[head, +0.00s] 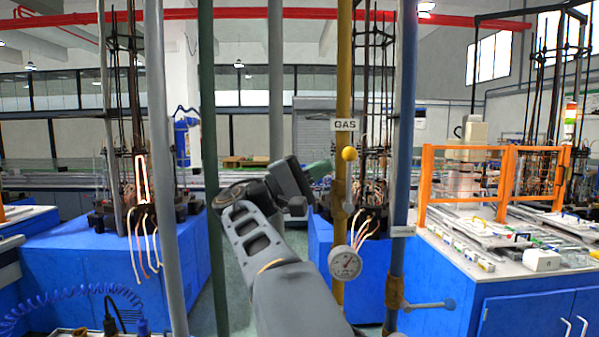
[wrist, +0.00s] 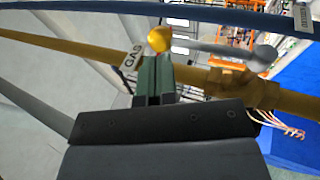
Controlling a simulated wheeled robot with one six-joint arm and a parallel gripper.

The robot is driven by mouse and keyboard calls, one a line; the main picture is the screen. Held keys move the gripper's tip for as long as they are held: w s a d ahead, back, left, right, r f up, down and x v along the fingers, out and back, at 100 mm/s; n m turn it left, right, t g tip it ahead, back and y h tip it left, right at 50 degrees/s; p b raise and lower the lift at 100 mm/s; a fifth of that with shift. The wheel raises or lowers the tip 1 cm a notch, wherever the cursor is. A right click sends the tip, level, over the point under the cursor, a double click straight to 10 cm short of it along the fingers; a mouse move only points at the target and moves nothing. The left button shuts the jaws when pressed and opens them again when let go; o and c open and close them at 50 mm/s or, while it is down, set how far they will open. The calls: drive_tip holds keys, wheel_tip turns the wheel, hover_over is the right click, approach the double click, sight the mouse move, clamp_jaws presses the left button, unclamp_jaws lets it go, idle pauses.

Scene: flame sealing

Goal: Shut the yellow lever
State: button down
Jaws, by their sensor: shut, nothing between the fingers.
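The yellow lever has a yellow ball knob (head: 349,153) on a grey arm and is mounted on the yellow gas pipe (head: 344,60). The arm runs down from the knob, roughly along the pipe. In the wrist view the yellow ball (wrist: 160,39) is just beyond the fingertips, and the grey lever arm (wrist: 215,48) runs right from it towards the brass-coloured valve body (wrist: 243,88). My gripper (head: 328,169) is just left of the lever in the head view. Its green fingers (wrist: 153,60) are together and empty. I cannot tell whether they touch the knob.
A GAS sign (head: 345,125) hangs above the knob and a round gauge (head: 345,263) sits below. A green pipe (head: 209,120) and grey pipe (head: 157,120) stand left.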

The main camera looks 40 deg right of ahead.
drive_tip(key=shift+p+x, duration=0.35)
drive_tip(key=shift+x, duration=1)
drive_tip(key=shift+s, duration=0.15)
